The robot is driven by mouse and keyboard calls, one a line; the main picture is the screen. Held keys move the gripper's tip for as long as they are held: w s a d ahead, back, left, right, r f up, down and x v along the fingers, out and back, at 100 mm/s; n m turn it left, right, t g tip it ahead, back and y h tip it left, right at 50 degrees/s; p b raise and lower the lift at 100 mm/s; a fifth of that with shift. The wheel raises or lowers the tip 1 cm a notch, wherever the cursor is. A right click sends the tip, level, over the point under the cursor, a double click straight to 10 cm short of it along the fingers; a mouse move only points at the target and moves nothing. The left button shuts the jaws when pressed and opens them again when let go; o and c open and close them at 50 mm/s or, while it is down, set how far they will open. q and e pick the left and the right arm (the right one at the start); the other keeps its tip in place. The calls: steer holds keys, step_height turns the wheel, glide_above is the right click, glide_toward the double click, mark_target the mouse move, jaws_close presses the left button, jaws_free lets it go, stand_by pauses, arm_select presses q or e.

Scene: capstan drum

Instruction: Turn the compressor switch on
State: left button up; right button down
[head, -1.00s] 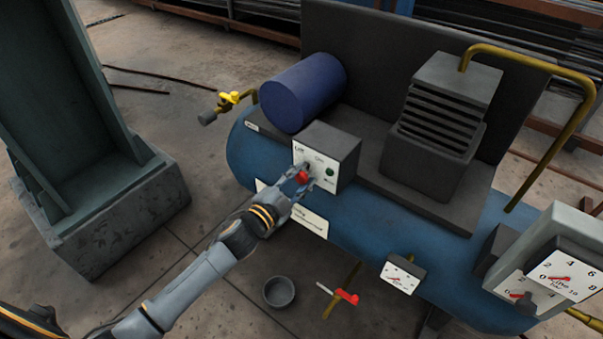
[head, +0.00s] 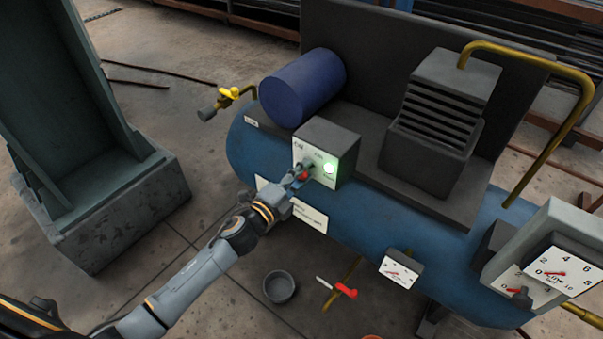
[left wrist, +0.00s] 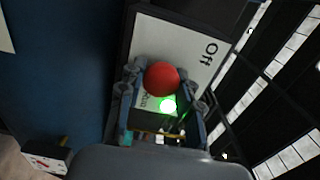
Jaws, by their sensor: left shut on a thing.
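The compressor's switch box (head: 341,139) is a dark box with a white front plate, mounted on the blue tank. On the plate is a red switch knob (head: 305,175), which also shows in the left wrist view (left wrist: 162,79). My left gripper (head: 300,180) is shut on this red knob, with its fingers on either side of it. In the left wrist view the fingers hide part of the plate; "Off" can be read. The green lamp (head: 330,168) on the plate glows brightly, and it also glows in the left wrist view (left wrist: 168,105). My right gripper is not in view.
A blue motor cylinder (head: 302,88) and a finned dark block (head: 438,128) sit on top of the tank (head: 390,228). A yellow-handled valve (head: 229,94) juts out left. A red-handled valve (head: 346,290) and a grey bowl (head: 279,287) are below. Gauges (head: 556,275) stand at right.

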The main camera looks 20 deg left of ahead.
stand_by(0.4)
arm_select(q)
steer(key=o, duration=1.1)
steer(key=shift+o, duration=0.2)
steer(key=v, duration=1.2)
